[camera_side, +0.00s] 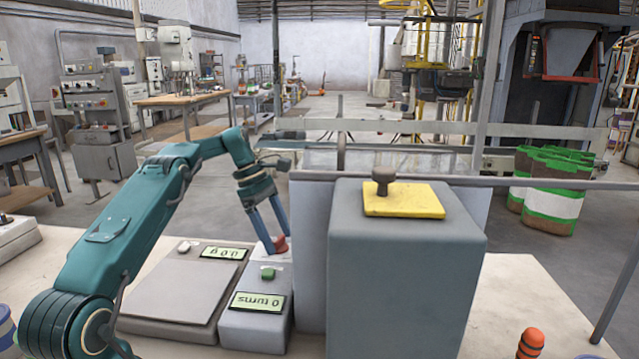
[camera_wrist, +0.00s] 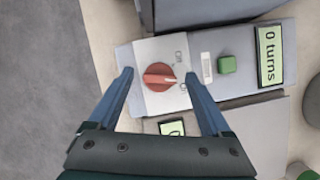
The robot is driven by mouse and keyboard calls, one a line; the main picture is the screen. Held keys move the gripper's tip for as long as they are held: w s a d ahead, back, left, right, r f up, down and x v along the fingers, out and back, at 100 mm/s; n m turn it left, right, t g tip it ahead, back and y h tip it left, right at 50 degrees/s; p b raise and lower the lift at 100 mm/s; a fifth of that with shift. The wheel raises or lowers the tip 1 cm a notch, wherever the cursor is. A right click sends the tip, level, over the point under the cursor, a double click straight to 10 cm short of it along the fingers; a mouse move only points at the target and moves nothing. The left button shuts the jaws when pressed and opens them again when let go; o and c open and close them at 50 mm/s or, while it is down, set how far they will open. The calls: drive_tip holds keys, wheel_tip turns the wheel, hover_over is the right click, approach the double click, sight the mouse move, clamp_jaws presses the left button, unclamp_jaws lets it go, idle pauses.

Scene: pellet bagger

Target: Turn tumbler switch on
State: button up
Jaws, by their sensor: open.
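The tumbler switch is a red round knob (camera_wrist: 159,77) with a white pointer mark, on a pale plate (camera_wrist: 148,102). The pointer aims right, seemingly nearer the lower label, which looks like "On", than the upper one, "Off"; the small print is hard to read. The red knob (camera_side: 279,243) also shows in the side view at the back of a grey control box (camera_side: 240,325). My gripper (camera_wrist: 158,79) is open, its blue fingers left and right of the knob with visible gaps in the wrist view. In the side view my gripper (camera_side: 272,243) reaches down at the knob; contact cannot be told.
A green button (camera_side: 268,273) and a display reading "0 turns" (camera_side: 258,301) sit on the box. A scale (camera_side: 175,290) with a display (camera_side: 224,252) stands left. A tall grey block (camera_side: 405,275) with a yellow plate (camera_side: 415,201) stands close right.

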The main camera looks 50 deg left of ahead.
drive_tip(key=shift+n, duration=0.4)
drive_tip(key=n+t+y, duration=0.1)
drive_tip(key=n, duration=0.2)
drive_tip(key=shift+s, duration=0.1)
drive_tip(key=n, duration=0.2)
drive_tip(key=n+t+y, duration=0.1)
drive_tip(key=n, duration=0.2)
drive_tip(key=shift+d, duration=0.2)
drive_tip(key=shift+y, duration=0.3)
drive_tip(key=v, duration=0.5)
drive_tip(key=shift+s+d+r, duration=0.1)
drive_tip(key=shift+s+r, duration=0.1)
drive_tip(key=s+d+m, duration=0.1)
drive_tip(key=m, duration=0.1)
drive_tip(key=s+d+m+g, duration=0.1)
drive_tip(key=m, duration=0.2)
drive_tip(key=s+d+m, duration=0.1)
drive_tip(key=m, duration=0.2)
drive_tip(key=shift+s+d+r+g+y, duration=0.1)
drive_tip(key=shift+s+r+g+y, duration=0.05)
drive_tip(key=shift+r+g+y, duration=0.2)
drive_tip(key=s+d+r+m+t, duration=0.1)
drive_tip(key=s+d+m, duration=0.6)
drive_tip(key=m, duration=0.5)
drive_tip(key=s+d+r+m+t, duration=0.2)
drive_tip(key=s+d+m, duration=0.5)
drive_tip(key=d+m, duration=0.5)
